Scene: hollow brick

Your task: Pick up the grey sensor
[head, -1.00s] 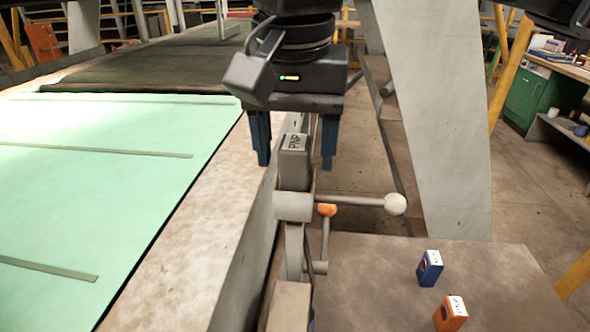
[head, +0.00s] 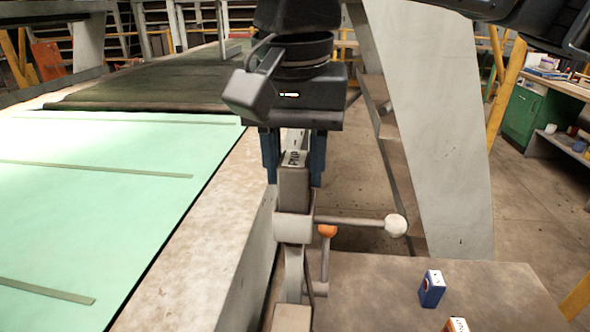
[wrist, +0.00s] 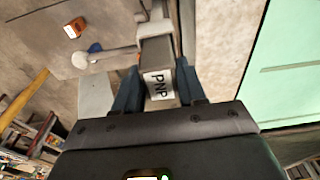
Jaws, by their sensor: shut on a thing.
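The grey sensor (head: 294,186) is a box with a white label reading PNP on its top. It stands upright in a grey clamp bracket (head: 294,228) beside the conveyor. My gripper (head: 294,182) points down over it, with one blue finger on each side, shut on the sensor's upper part. In the wrist view the sensor (wrist: 159,75) sits between the two fingers of my gripper (wrist: 158,84), label facing the camera. The sensor's lower end is hidden in the bracket.
A blue box (head: 432,289) and an orange box (head: 456,325) stand on the brown surface at lower right. The green conveyor (head: 90,200) runs along the left.

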